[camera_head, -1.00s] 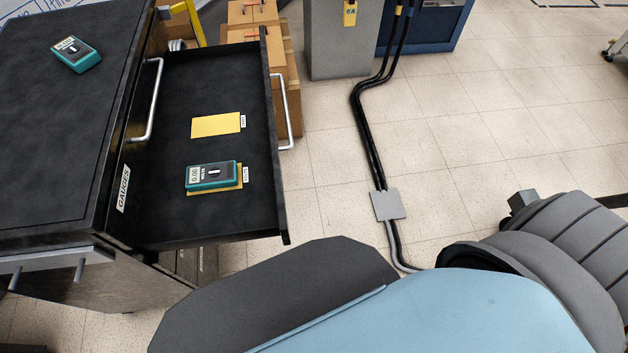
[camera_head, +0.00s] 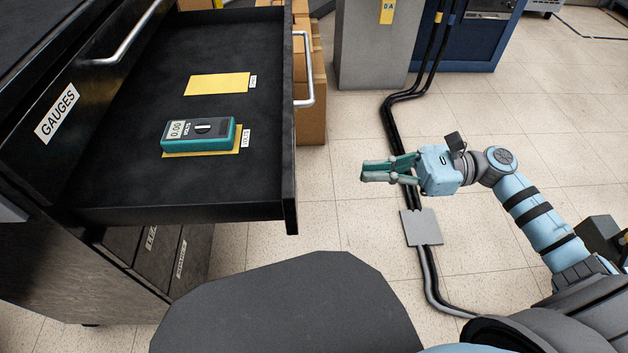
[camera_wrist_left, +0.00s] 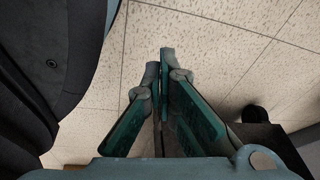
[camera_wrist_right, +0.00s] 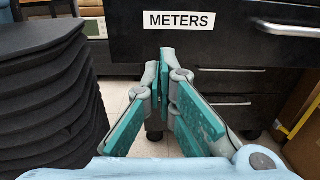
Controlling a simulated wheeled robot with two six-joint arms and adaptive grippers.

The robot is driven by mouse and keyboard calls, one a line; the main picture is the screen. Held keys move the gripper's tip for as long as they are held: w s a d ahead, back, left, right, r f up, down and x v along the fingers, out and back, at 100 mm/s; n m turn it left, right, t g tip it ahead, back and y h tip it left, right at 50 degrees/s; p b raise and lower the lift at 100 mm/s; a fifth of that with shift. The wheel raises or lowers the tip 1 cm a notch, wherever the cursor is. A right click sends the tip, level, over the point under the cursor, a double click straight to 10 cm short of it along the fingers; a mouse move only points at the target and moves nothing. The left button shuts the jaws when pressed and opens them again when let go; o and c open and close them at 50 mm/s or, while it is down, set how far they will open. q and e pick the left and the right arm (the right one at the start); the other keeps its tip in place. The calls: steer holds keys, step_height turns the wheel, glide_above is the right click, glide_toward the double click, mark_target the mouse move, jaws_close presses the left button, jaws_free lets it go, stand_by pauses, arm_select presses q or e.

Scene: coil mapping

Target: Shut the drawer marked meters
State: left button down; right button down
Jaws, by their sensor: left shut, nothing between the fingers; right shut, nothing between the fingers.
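The drawer marked METERS (camera_wrist_right: 230,45) shows its label (camera_wrist_right: 179,20) and bar handle (camera_wrist_right: 290,28) in the right wrist view. In the head view the drawer (camera_head: 200,212) stands pulled out, with its front and handle (camera_head: 304,70) facing right. A teal meter (camera_head: 203,135) lies inside on a yellow pad; a second yellow pad (camera_head: 217,85) is bare. My right gripper (camera_head: 365,171) is shut and empty, in front of the drawer front and apart from it; it also shows in the right wrist view (camera_wrist_right: 165,55). My left gripper (camera_wrist_left: 164,55) is shut and empty over floor.
A closed drawer front marked GAUGES (camera_head: 57,114) is above the open drawer. More closed drawers (camera_head: 150,245) are below it. Cardboard boxes (camera_head: 311,115) and a grey cabinet (camera_head: 370,50) stand behind. Black cables (camera_head: 392,130) cross the floor to a grey plate (camera_head: 421,228).

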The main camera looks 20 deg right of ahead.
steer(key=x, duration=1.1)
steer(key=shift+b, duration=0.35)
steer(key=shift+d, duration=0.1)
